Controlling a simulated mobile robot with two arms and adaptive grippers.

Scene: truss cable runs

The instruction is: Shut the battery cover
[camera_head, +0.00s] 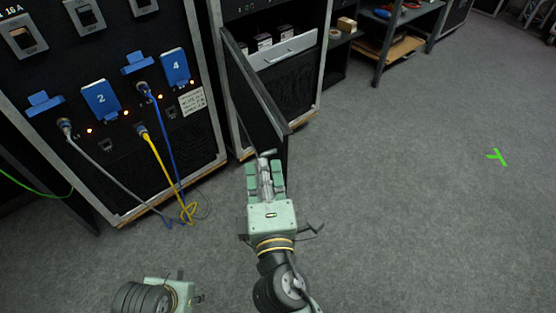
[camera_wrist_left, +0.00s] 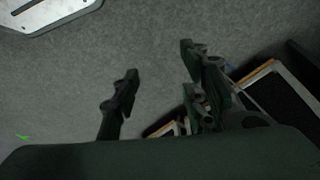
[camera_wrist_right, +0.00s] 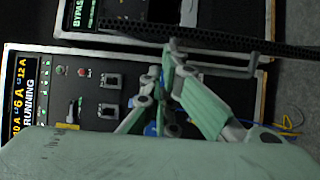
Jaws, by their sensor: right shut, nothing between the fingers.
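The battery cover looks to be the tall dark hinged panel (camera_head: 252,95) on the middle cabinet. It stands swung open, jutting out toward me. My right gripper (camera_head: 265,155) is shut and empty at the lower, near end of the panel, close against its edge; I cannot tell if it touches. In the right wrist view the closed fingers (camera_wrist_right: 170,55) are just below a dark perforated edge (camera_wrist_right: 210,36), probably the cover. My left gripper's body shows at the bottom of the head view. In the left wrist view its fingers (camera_wrist_left: 160,65) are spread with nothing between them.
A rack (camera_head: 110,120) on the left has blue, yellow and grey cables plugged in; some hang to the floor. The middle cabinet's white drawer front (camera_head: 290,50) and lower compartment show behind the panel. A shelf (camera_head: 400,45) stands farther back.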

